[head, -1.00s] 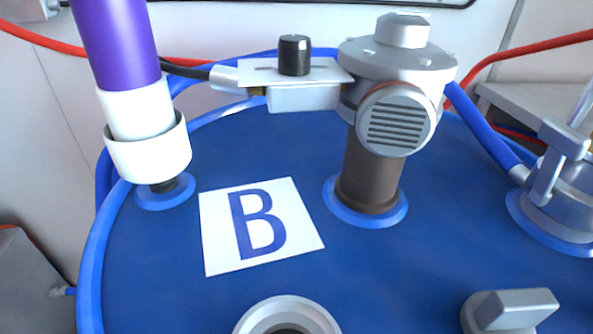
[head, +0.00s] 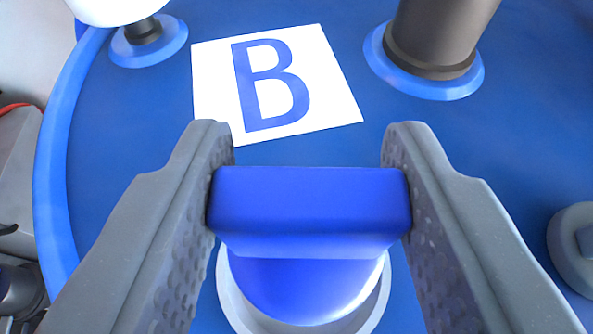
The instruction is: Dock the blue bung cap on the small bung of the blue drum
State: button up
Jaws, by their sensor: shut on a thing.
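My gripper (head: 308,190) is shut on the blue bung cap (head: 310,205), with one finger on each side of its bar-shaped handle. The cap's round lower body lies in line with the pale ring of the small bung (head: 375,305) on the blue drum (head: 130,165). The ring shows around the cap's body at its sides and below. The cap hides the bung's opening. I cannot tell whether the cap is seated in the ring or just above it.
A white label with a B (head: 217,95) lies on the drum top beyond the cap. A dark pipe (head: 440,30) rises behind at the right, and a white fitting (head: 115,8) stands at the upper left. A grey plug (head: 575,245) sits at the right edge.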

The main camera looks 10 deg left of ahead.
aim_at(304, 260)
jog(key=shift+f, duration=0.95)
jog(key=shift+s+b, duration=0.2)
jog(key=shift+b, duration=0.25)
dwell(0.4)
jog(key=shift+f, duration=0.5)
dwell(0.4)
jog(key=o, duration=0.7)
jog(key=shift+b+v, duration=0.9)
jog(key=shift+v, duration=4.6)
